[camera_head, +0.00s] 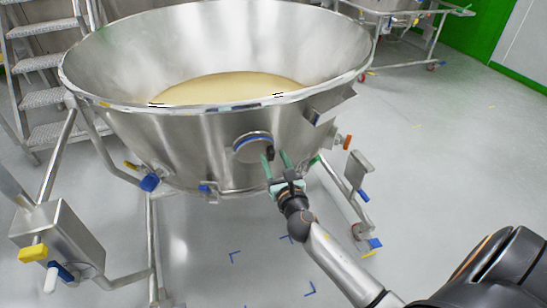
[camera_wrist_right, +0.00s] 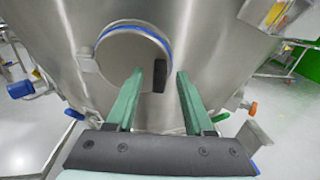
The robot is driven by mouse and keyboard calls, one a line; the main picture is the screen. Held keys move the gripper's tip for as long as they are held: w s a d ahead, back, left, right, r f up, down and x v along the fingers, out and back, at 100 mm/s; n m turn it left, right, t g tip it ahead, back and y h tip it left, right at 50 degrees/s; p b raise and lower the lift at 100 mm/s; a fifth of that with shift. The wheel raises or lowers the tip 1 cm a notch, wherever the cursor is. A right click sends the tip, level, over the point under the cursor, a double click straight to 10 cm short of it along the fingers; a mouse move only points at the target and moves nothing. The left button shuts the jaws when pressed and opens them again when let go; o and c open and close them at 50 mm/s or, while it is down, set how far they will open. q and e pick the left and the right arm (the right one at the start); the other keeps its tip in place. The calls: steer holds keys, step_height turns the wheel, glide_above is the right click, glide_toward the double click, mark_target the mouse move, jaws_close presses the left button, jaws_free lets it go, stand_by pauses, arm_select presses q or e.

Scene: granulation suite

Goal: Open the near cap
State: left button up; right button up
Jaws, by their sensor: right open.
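The near cap (camera_head: 253,146) is a round steel disc with a blue rim on the front wall of the large steel bowl (camera_head: 190,140). In the right wrist view the cap (camera_wrist_right: 120,55) carries a dark handle (camera_wrist_right: 160,78) at its lower right and a steel hinge block at its left. My right gripper (camera_head: 276,161) has green fingers and is open at the cap's lower right. My left gripper is out of view.
The bowl holds pale yellow material (camera_head: 230,88). Blue valve handles (camera_head: 149,182) and an orange knob (camera_head: 347,142) stick out around it. A steel box (camera_head: 60,240) with yellow and blue handles stands at left, near metal steps (camera_head: 40,97).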

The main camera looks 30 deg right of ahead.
steer(key=shift+w+d, duration=0.15)
steer(key=shift+w, duration=0.35)
jaws_close()
stand_by(1.2)
